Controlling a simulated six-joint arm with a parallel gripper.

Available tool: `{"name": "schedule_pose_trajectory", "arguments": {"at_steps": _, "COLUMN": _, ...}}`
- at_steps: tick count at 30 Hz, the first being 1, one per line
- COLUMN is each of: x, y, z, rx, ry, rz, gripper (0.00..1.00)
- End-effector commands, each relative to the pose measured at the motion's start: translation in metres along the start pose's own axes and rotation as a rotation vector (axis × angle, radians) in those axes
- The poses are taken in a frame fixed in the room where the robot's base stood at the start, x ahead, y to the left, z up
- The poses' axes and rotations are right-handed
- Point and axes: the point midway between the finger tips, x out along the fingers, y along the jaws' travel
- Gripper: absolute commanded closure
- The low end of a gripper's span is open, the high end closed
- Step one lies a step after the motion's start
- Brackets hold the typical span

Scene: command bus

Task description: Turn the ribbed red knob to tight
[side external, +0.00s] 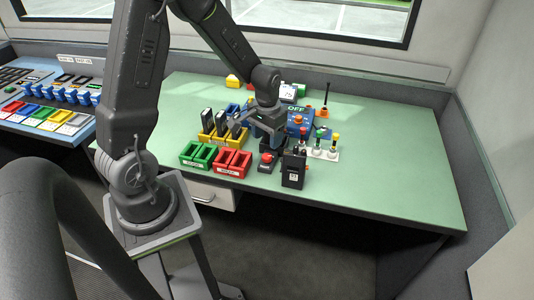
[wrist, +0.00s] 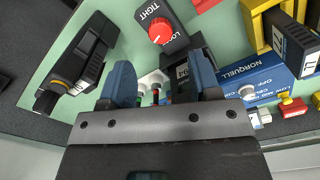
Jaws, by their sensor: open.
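The red knob (wrist: 160,31) sits on a dark box (wrist: 171,41) with the words TIGHT and LOOSE beside it in the wrist view. Its exact pointer position is too small to tell. In the side view the knob (side external: 267,157) shows on its small box near the front of the green table, just right of the red bins. My gripper (wrist: 160,75) has its two blue fingers spread with nothing held between them. The knob lies beyond the fingertips, apart from them. In the side view my gripper (side external: 270,140) hangs over the table behind the knob, partly hidden by clutter.
A black radio (side external: 293,170) stands close to the right of the knob box. Red bins (side external: 232,163), green bins (side external: 197,155) and yellow bins (side external: 212,137) stand left. A blue panel (wrist: 262,82) and a white lever plate (side external: 323,153) are nearby. The table's right side is clear.

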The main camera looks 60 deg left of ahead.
Motion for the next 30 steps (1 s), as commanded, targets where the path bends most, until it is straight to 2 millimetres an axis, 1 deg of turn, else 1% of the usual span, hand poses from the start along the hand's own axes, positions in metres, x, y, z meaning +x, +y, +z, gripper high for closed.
{"name": "schedule_pose_trajectory", "arguments": {"at_steps": 1, "x": 0.012, "y": 0.0, "z": 0.001, "rx": 0.0, "ry": -0.007, "rz": 0.0, "gripper": 0.43}}
{"name": "schedule_pose_trajectory", "arguments": {"at_steps": 6, "x": 0.042, "y": 0.0, "z": 0.001, "rx": 0.0, "ry": -0.005, "rz": 0.0, "gripper": 0.43}}
{"name": "schedule_pose_trajectory", "arguments": {"at_steps": 9, "x": 0.055, "y": 0.0, "z": 0.0, "rx": 0.0, "ry": -0.002, "rz": -0.001, "gripper": 0.43}}
{"name": "schedule_pose_trajectory", "arguments": {"at_steps": 12, "x": 0.062, "y": 0.0, "z": 0.0, "rx": 0.0, "ry": -0.001, "rz": -0.001, "gripper": 0.43}}
{"name": "schedule_pose_trajectory", "arguments": {"at_steps": 16, "x": 0.067, "y": 0.0, "z": 0.0, "rx": 0.0, "ry": 0.001, "rz": -0.001, "gripper": 0.43}}
{"name": "schedule_pose_trajectory", "arguments": {"at_steps": 23, "x": 0.067, "y": 0.0, "z": 0.0, "rx": 0.0, "ry": 0.001, "rz": -0.001, "gripper": 0.43}}
{"name": "schedule_pose_trajectory", "arguments": {"at_steps": 30, "x": 0.067, "y": 0.0, "z": 0.0, "rx": 0.0, "ry": 0.001, "rz": -0.001, "gripper": 0.65}}
